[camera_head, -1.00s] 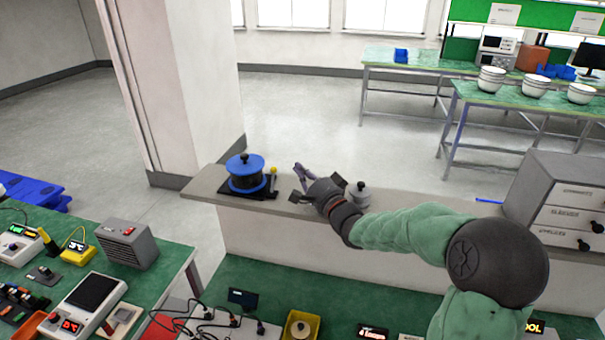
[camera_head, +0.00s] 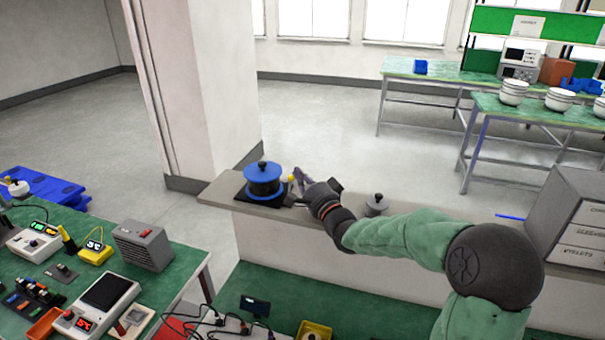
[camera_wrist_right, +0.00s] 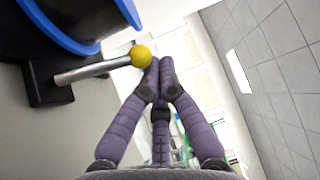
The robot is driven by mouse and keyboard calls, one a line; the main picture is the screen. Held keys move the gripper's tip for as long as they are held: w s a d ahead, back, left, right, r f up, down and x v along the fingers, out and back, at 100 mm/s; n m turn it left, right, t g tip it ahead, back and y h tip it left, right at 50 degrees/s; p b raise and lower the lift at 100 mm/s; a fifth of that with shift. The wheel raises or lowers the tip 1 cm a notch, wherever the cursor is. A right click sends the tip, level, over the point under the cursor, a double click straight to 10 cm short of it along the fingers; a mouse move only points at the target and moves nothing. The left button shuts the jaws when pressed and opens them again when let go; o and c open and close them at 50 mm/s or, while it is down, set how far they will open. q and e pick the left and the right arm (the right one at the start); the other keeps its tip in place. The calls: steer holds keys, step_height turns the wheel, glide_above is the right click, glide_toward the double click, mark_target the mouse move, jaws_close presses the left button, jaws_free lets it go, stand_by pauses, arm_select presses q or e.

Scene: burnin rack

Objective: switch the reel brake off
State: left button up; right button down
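The blue reel (camera_head: 263,180) sits on a black base on the grey ledge. Its brake lever, a grey rod with a yellow ball knob (camera_head: 291,179), stands at the reel's right side. In the right wrist view the rod (camera_wrist_right: 92,72) runs from a black block to the yellow ball (camera_wrist_right: 140,56). My right gripper (camera_head: 296,186) is right beside the knob. In the wrist view its purple fingers come together at the tips (camera_wrist_right: 159,78), with the ball just past and left of them. Nothing shows between the tips; contact with the ball is unclear. My left gripper is not in view.
A grey lidded pot-like item (camera_head: 376,206) stands on the ledge (camera_head: 222,193) beyond my right forearm. A grey drawer cabinet (camera_head: 570,215) is at the right. Green benches with instruments lie in front and at the left. A white pillar (camera_head: 205,90) rises behind the ledge.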

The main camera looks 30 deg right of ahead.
stand_by(0.3)
steer(key=shift+s+a+b, duration=0.1)
steer(key=shift+b, duration=0.5)
steer(key=shift+s+a+r+n, duration=0.1)
steer(key=shift+n, duration=0.3)
steer(key=shift+s+a+r+n+t+b, duration=0.15)
steer(key=shift+n+t+b, duration=0.25)
steer(key=shift+b, duration=0.75)
steer(key=s+a+n+b, duration=0.1)
steer(key=b, duration=0.3)
steer(key=s+a+n+t+y+b, duration=0.1)
steer(key=a+b, duration=0.1)
steer(key=b, duration=0.3)
steer(key=shift+s+a+y+b, duration=0.1)
steer(key=shift+s+y+b, duration=0.2)
steer(key=shift+s, duration=0.05)
steer(key=shift+s+a+n+t+b, duration=0.1)
steer(key=shift+n+t+b, duration=0.25)
steer(key=shift+n+t, duration=0.05)
steer(key=shift+s+a+b, duration=0.25)
steer(key=shift+a+b, duration=0.15)
steer(key=shift+b, duration=0.35)
